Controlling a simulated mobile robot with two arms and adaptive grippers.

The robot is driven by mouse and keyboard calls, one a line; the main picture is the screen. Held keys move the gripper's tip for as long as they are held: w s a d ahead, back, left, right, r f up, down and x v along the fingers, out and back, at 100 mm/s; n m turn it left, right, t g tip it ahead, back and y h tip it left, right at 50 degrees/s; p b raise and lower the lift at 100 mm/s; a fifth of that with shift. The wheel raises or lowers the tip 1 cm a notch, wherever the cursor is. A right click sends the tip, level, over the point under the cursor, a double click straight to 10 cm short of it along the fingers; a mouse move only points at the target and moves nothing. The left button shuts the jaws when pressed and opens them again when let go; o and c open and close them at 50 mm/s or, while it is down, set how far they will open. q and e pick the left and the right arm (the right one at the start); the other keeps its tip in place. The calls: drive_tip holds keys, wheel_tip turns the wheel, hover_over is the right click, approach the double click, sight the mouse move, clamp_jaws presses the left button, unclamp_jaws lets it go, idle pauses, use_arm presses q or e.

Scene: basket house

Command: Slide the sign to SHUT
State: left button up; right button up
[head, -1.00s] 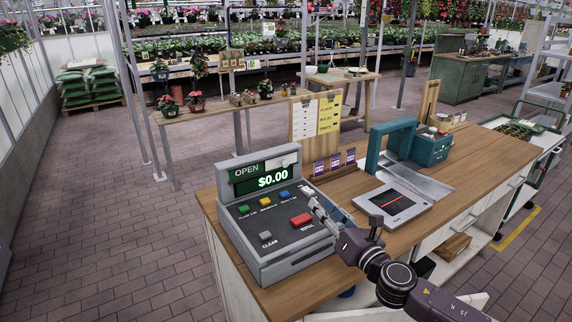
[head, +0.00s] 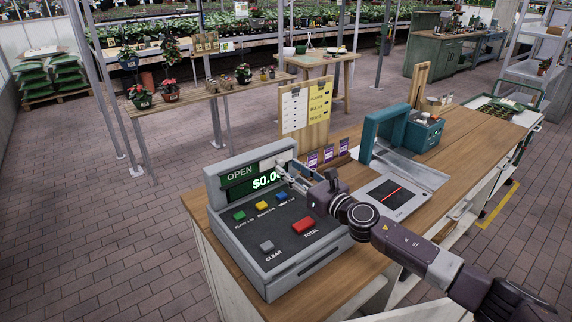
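The grey cash register (head: 285,245) stands on the near left end of the wooden counter. Its sign (head: 240,175) at the upper left of the top panel reads OPEN in pale letters on dark green. A light grey piece (head: 283,159) sits at the sign's right end; no SHUT lettering shows. My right gripper (head: 284,175) reaches in from the right, its fingertips at or just in front of the display's right end, close below the grey piece. I cannot tell whether it touches, or how far its fingers are apart. My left gripper is out of view.
The green display (head: 265,183) is partly hidden by my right gripper. Coloured buttons and a red TOTAL key (head: 304,224) lie below it. A price board (head: 305,110), purple packets (head: 328,155), a flat scanner (head: 393,198) and a teal stand (head: 385,140) are to the right.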

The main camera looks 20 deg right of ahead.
sight(279, 162)
drive_tip(key=shift+w+a, duration=0.25)
drive_tip(key=shift+w, duration=0.4)
drive_tip(key=shift+w+a+f, duration=0.1)
drive_tip(key=shift+w+f, duration=0.05)
drive_tip(key=shift+w, duration=0.45)
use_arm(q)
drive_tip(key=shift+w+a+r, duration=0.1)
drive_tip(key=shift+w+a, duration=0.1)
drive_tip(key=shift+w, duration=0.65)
use_arm(e)
drive_tip(key=shift+a, duration=0.1)
clamp_jaws()
